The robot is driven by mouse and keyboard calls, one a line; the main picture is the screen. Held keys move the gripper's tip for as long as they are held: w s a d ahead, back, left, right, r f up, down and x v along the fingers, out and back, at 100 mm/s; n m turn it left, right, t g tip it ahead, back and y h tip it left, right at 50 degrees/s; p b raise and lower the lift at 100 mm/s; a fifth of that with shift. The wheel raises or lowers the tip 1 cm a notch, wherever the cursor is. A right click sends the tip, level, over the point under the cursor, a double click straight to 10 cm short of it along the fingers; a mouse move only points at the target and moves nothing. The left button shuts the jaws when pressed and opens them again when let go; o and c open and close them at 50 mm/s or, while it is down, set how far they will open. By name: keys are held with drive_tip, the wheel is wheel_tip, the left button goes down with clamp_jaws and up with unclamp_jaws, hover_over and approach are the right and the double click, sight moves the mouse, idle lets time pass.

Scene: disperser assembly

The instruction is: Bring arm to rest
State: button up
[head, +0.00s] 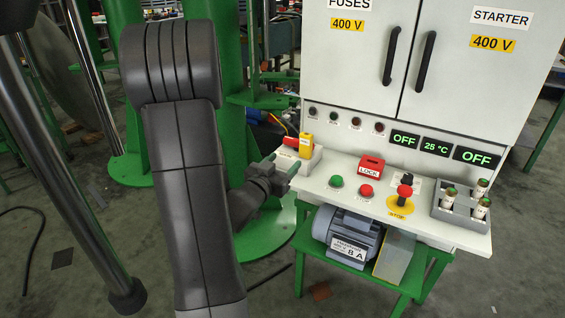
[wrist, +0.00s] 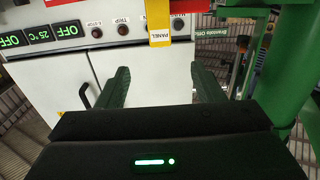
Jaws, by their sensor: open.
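My dark arm fills the left-centre of the head view. My gripper (head: 280,165) is at the left end of the white control shelf (head: 330,205), beside a small grey box carrying a yellow tag (head: 306,144) and a red part (head: 291,141). In the wrist view, my gripper (wrist: 163,80) has its two green fingers apart with nothing between them. The yellow tag, marked PANEL (wrist: 160,38), shows beyond the fingertips. I cannot tell whether a finger touches the box.
The white cabinet (head: 430,75) stands behind the shelf. The shelf holds a red LOCK block (head: 370,167), a red STOP knob (head: 404,191) and a grey tray (head: 440,213) with several fuses. A motor (head: 347,240) sits below. A green column (head: 232,60) stands close behind my arm.

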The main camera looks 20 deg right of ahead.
sight(305, 138)
drive_tip(key=shift+w+d, duration=0.1)
drive_tip(key=x, duration=1.3)
drive_tip(key=shift+d, duration=0.2)
drive_tip(key=shift+w+d+r, duration=0.15)
drive_tip(key=shift+w+r, duration=0.05)
drive_tip(key=shift+r, duration=0.15)
